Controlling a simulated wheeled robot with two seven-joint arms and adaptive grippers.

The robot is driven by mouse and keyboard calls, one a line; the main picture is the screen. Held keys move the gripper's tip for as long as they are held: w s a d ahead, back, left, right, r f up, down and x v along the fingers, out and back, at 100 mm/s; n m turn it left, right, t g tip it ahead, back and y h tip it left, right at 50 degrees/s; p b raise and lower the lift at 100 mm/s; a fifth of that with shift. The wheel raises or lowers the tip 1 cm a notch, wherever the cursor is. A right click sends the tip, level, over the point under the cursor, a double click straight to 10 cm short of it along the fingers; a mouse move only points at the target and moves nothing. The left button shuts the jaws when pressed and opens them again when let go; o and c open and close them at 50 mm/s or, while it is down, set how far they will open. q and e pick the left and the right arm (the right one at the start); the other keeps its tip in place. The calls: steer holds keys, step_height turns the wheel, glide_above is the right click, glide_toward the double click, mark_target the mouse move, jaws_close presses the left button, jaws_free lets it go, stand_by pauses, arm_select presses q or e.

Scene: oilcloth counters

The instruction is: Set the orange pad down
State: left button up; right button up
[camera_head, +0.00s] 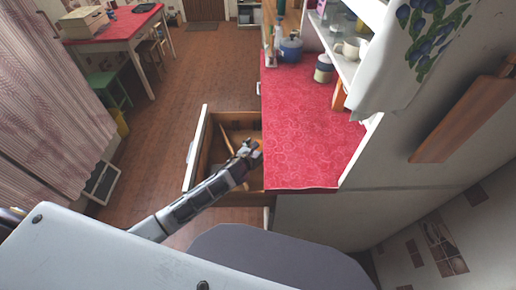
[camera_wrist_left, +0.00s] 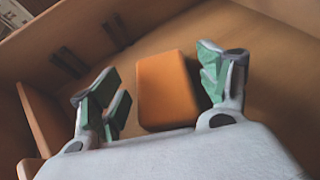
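The orange pad (camera_wrist_left: 168,88) is a block with rounded corners and shows in the left wrist view, over the brown floor of the open drawer. My left gripper (camera_head: 248,150) is over the drawer in the head view. In the left wrist view its green-padded fingers (camera_wrist_left: 165,86) stand apart on either side of the pad. A gap shows between the left finger and the pad; the right finger is close to its other side. I cannot make out the pad in the head view. My right gripper is not in view.
The open wooden drawer (camera_head: 198,150) has a white front and juts out left of the red counter (camera_head: 305,130). A blue pot (camera_head: 290,49) and a lidded jar (camera_head: 323,68) stand at the counter's back. The counter's front is clear. A red table (camera_head: 112,24) stands far left.

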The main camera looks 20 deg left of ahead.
arm_select(q)
steer(key=shift+r, duration=0.1)
stand_by(0.3)
steer(key=shift+r, duration=0.5)
steer(key=v, duration=1.2)
steer(key=shift+p, duration=0.4)
